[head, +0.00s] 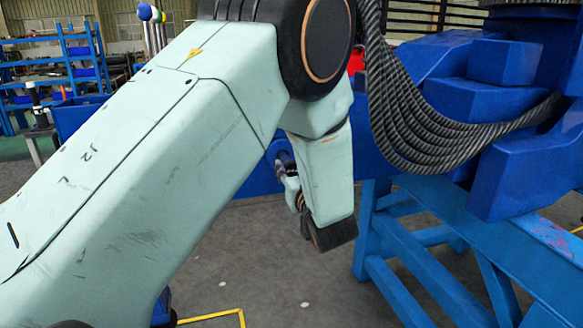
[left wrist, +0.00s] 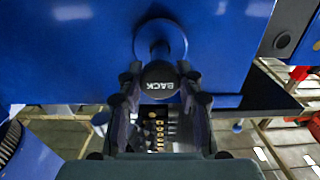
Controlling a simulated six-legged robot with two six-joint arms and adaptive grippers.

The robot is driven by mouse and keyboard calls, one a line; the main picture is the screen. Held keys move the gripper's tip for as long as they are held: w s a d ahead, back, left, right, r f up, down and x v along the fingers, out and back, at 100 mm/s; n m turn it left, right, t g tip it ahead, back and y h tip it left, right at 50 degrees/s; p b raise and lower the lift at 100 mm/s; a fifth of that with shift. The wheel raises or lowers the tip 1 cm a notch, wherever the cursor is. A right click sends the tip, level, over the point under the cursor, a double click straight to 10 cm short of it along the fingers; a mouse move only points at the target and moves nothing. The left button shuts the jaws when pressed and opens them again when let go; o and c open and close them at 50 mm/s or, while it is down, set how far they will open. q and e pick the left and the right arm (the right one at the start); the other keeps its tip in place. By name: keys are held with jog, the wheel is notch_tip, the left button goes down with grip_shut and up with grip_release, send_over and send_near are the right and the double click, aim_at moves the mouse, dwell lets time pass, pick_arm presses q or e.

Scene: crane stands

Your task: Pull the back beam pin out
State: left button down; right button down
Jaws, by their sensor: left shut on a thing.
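The back beam pin (left wrist: 160,75) shows in the left wrist view as a dark round end marked "BACK". It stands out from a round blue collar (left wrist: 160,34) on the blue beam (left wrist: 80,50). My left gripper (left wrist: 160,96) has one finger on each side of the pin's end and is shut on it. In the head view my pale green left arm hides most of the beam (head: 367,155). Part of the left gripper (head: 293,190) shows beside the wrist, with a bit of blue round metal close to it. My right gripper is in neither view.
A blue stand (head: 425,255) with slanted legs is at the right. A bundle of dark ribbed hoses (head: 410,120) hangs beside the blue machinery. Blue shelving (head: 85,55) stands at the far left. Grey floor (head: 270,270) lies open below the wrist.

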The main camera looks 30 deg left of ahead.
pick_arm(q)
jog(key=shift+s+f, duration=0.1)
jog(key=shift+f, duration=0.05)
jog(key=c, duration=1.4)
grip_release()
jog(key=o, duration=0.5)
jog(key=shift+s+d+r, duration=0.15)
jog(key=shift+d+r, duration=0.15)
jog(key=shift+o, duration=0.2)
jog(key=shift+w+a+f, duration=0.2)
jog(key=shift+a, duration=0.05)
notch_tip(320, 180, up, 10)
jog(key=shift+f, duration=0.1)
